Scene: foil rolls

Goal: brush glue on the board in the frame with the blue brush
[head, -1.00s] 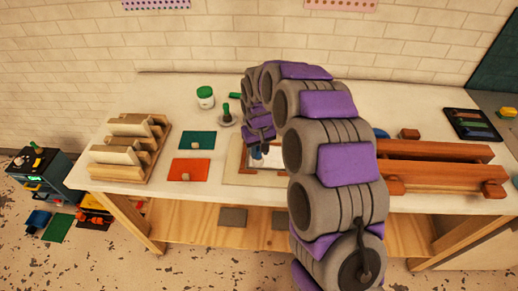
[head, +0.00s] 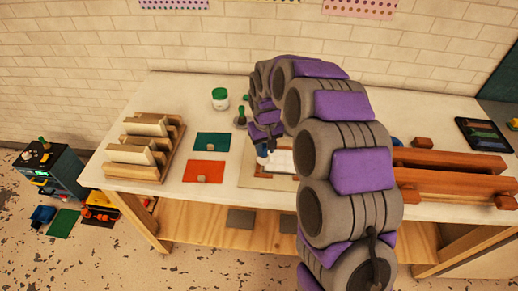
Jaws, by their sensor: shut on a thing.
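The frame (head: 247,174) lies on the bench around a board (head: 282,161) that looks white; my arm covers its right part. My gripper (head: 263,142) is over the left part of the frame, small and partly hidden by my arm links. It is shut on the blue brush (head: 262,151), which points down at the left end of the white area. Whether the bristles touch the board cannot be told. A white jar with a green lid (head: 220,99) stands behind, to the left. A green-handled item (head: 241,115) stands beside my gripper; no glue is clearly visible.
A wooden rack with boards (head: 143,150) stands at the left of the bench (head: 195,88). Green (head: 212,141) and orange (head: 204,172) mats lie beside it. Long brown wooden beams (head: 450,175) and a dark tray (head: 484,134) are at the right.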

